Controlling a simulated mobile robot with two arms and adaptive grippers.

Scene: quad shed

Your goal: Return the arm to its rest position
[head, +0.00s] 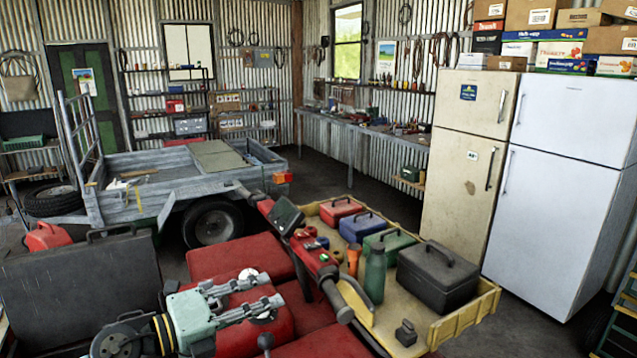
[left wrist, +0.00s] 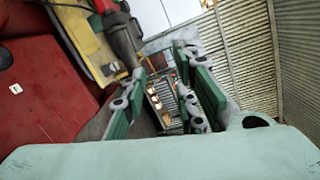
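My left arm comes in at the bottom left of the head view. Its gripper (head: 268,292) is held over the red bodywork (head: 228,258), with its two fingers apart and nothing between them. In the left wrist view the gripper (left wrist: 160,78) also shows open and empty, its green finger pads apart. My right gripper is not in view.
A yellow tray (head: 462,322) carrying toolboxes and a green bottle (head: 375,275) lies right of the gripper. A red and black bar (head: 322,268) stands between them. A dark case (head: 85,290) is at left. A trailer (head: 170,185) and two fridges (head: 560,185) stand beyond.

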